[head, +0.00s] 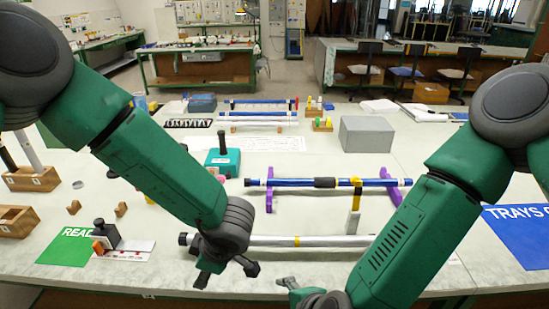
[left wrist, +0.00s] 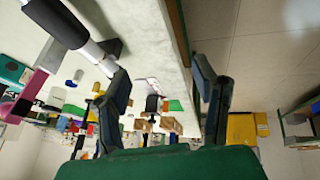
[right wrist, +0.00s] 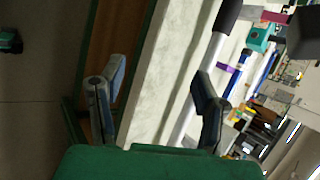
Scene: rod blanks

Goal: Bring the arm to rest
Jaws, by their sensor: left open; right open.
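A silver rod (head: 325,241) with a black end and a yellow band lies across the front of the table. Behind it, a blue rod (head: 285,183) with a black middle sleeve rests on two purple supports (head: 269,190). My left gripper (head: 226,274) is open and empty at the front edge, in front of the silver rod's left part; its spread fingers show in the left wrist view (left wrist: 160,88). My right gripper is open and empty in the right wrist view (right wrist: 158,88); in the head view its arm hides most of it, low at the front edge.
A yellow and black upright tool (head: 354,208) stands at the blue rod. A teal box (head: 222,162), a grey box (head: 366,134), wooden holders (head: 32,180), a green mat (head: 68,246) and a blue tray sign (head: 520,235) lie around. More rods lie farther back.

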